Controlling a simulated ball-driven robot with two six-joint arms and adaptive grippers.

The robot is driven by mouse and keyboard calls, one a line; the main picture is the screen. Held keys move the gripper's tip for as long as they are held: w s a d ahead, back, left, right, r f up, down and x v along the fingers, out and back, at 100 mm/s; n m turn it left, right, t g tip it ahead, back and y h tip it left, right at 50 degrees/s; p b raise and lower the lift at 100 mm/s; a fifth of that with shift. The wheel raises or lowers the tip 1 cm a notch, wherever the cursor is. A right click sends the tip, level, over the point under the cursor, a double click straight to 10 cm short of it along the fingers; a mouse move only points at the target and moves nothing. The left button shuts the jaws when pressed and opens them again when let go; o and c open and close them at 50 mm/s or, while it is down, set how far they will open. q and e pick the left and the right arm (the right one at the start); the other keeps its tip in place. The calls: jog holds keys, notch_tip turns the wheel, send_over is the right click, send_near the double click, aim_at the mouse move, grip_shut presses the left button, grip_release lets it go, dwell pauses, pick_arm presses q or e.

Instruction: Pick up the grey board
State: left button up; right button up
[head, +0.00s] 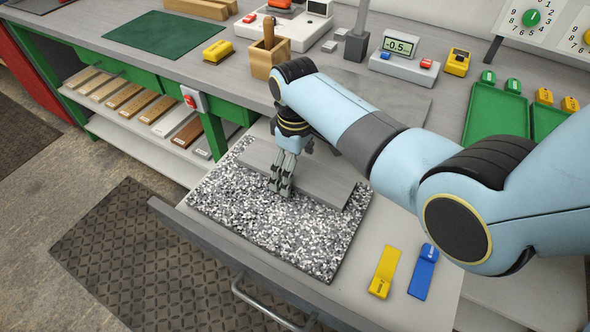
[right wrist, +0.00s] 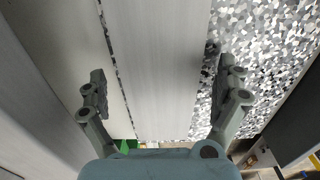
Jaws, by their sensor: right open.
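The grey board (head: 328,187) is a flat, plain plank lying on a black-and-white speckled mat (head: 300,245) inside an open drawer. My right gripper (head: 280,188) points down over the board, and its hand and fingers hide part of the board. In the right wrist view the grey board (right wrist: 158,60) runs lengthwise between the two parted fingers of my right gripper (right wrist: 161,78), one finger to each side. The gripper is open and holds nothing. I cannot tell whether the fingers touch the board. My left gripper is not in view.
A yellow tag (head: 384,272) and a blue tag (head: 423,271) lie in the drawer, right of the mat. The workbench behind carries a wooden box (head: 264,62), a scale (head: 404,64) and green trays (head: 495,112). The drawer's front edge (head: 245,262) rises before the mat.

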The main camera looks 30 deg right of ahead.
jog(key=c, duration=1.4)
jog(key=shift+r, duration=0.1)
notch_tip(320, 180, up, 10)
jog(key=shift+p, duration=0.5)
